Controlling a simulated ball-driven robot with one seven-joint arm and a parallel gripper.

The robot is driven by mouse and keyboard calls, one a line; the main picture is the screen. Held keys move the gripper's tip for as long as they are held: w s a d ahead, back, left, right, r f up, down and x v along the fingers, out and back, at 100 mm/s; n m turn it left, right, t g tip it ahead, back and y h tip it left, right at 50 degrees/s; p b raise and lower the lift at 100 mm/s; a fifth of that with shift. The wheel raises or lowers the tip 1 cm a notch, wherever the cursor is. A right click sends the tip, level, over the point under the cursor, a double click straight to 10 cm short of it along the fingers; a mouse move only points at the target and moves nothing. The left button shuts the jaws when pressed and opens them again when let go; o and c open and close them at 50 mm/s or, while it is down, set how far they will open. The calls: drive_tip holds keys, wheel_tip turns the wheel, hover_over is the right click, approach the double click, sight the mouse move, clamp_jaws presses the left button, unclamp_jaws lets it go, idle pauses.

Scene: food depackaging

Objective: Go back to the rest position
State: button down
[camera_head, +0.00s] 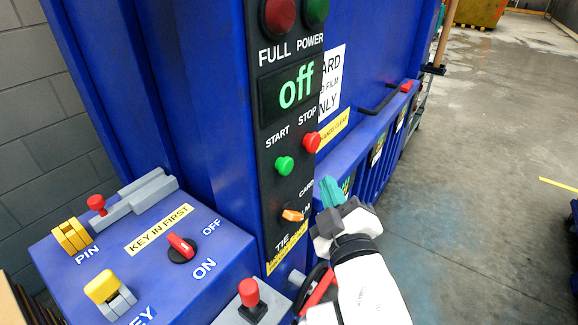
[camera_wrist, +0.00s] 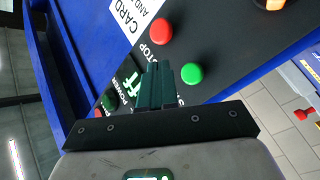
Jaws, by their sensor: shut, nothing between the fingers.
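My gripper (camera_head: 330,190) shows in the head view at the lower middle, with its teal fingers together and nothing between them. It is in front of the black control panel (camera_head: 262,170), to the right of the orange selector (camera_head: 292,215) and below the red stop button (camera_head: 311,142). In the wrist view my gripper (camera_wrist: 160,75) points at the panel, with the green start button (camera_wrist: 192,73) just right of the fingertips and the red stop button (camera_wrist: 160,31) above. Whether the fingers touch the panel cannot be told.
A blue box (camera_head: 150,250) at the lower left carries a red rotary switch (camera_head: 181,247), a yellow key block (camera_head: 103,287) and a yellow pin block (camera_head: 72,236). The panel display (camera_head: 297,88) reads "off". Open concrete floor (camera_head: 490,140) lies to the right.

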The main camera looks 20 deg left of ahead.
idle(0.3)
drive_tip(key=s+d+f+m+g+h, duration=0.3)
drive_tip(key=s+d+f+m+g, duration=0.1)
drive_tip(key=d+f, duration=0.65)
drive_tip(key=s+d+f+m+g+h, duration=0.3)
drive_tip(key=s+d+f+m+h, duration=0.15)
drive_tip(key=d+f, duration=0.6)
drive_tip(key=s+d+f+m+g, duration=0.2)
drive_tip(key=s+d+f+g, duration=0.1)
drive_tip(key=s, duration=0.5)
drive_tip(key=s+d+f+m+g, duration=0.2)
drive_tip(key=s+d+f+g, duration=0.1)
drive_tip(key=s, duration=0.5)
drive_tip(key=s+d+f+m+g, duration=0.3)
drive_tip(key=s+d+f, duration=0.1)
drive_tip(key=s, duration=0.4)
drive_tip(key=shift+s+d, duration=0.2)
drive_tip(key=shift+s, duration=0.15)
